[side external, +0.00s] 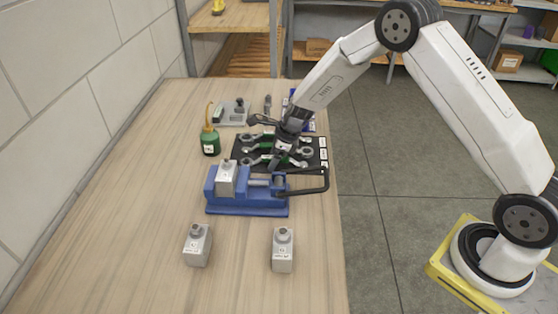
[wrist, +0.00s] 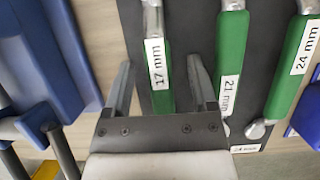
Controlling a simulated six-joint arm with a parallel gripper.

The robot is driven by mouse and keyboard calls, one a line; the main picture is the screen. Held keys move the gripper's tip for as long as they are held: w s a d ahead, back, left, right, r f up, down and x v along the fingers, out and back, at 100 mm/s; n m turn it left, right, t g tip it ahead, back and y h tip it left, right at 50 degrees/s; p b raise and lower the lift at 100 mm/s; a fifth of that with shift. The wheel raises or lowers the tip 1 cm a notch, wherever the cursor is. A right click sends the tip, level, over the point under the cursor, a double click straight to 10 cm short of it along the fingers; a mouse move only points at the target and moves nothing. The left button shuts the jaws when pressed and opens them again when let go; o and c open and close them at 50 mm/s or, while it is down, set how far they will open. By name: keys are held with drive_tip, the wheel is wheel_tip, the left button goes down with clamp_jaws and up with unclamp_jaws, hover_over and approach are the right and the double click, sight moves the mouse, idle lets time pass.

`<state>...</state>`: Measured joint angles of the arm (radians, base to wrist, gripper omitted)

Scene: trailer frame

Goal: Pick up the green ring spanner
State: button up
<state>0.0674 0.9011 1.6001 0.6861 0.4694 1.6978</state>
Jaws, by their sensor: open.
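Several spanners with green handles (side external: 262,160) lie on a dark mat (side external: 242,151). In the wrist view their labels read 17 mm (wrist: 157,62), 21 mm (wrist: 228,95) and 24 mm (wrist: 287,65). Their heads are mostly out of that view, so I cannot tell there which is a ring spanner. My gripper (wrist: 159,62) is open, with its two fingers on either side of the 17 mm handle and nothing held. In the side view my gripper (side external: 278,157) is low over the mat and hides part of the spanners.
A blue vise (side external: 247,209) holding a grey block stands on the near side of the mat, its black handle (side external: 310,191) reaching right. Two grey blocks (side external: 197,246) (side external: 283,252) stand nearer. A green oil can (side external: 210,142) stands left. The left bench is clear.

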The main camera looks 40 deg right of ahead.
clamp_jaws()
idle(1.4)
